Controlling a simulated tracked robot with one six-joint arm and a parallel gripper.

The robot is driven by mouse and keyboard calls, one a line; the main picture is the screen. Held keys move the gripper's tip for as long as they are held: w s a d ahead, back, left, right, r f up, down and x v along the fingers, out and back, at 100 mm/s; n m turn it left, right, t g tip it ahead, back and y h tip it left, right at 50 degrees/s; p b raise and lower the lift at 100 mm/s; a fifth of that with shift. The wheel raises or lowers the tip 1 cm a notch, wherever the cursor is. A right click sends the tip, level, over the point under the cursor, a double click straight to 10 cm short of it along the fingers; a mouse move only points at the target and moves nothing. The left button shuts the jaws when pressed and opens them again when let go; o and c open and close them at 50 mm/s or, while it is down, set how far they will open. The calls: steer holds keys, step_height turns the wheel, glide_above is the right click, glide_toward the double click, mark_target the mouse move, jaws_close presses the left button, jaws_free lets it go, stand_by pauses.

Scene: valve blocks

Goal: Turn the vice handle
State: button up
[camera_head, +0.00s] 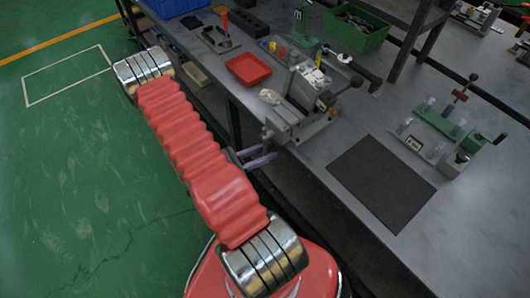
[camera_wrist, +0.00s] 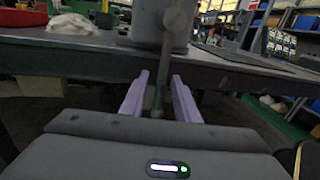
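The grey vice (camera_head: 288,118) is at the near edge of the workbench in the head view. It fills the top middle of the wrist view (camera_wrist: 150,22), partly cut off. The vice handle (camera_wrist: 167,45) is a thin upright bar with a rounded upper end. Its lower part hangs below the bench edge, between my purple fingers as seen in the wrist view. My gripper (camera_head: 262,155) is beside the bench edge, just below the vice's front end. Its fingers (camera_wrist: 160,78) are apart, with gaps beside the bar. I cannot tell how deep the bar sits between them.
On the workbench (camera_head: 235,88) are a red tray (camera_head: 248,69), a pale crumpled cloth (camera_head: 270,96), a dark mat (camera_head: 381,182) and a green-based fixture (camera_head: 440,135). A green crate (camera_head: 355,30) stands behind. Open floor (camera_head: 75,180) lies left of my arm.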

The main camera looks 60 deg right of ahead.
steer(key=shift+c, duration=0.5)
jaws_close()
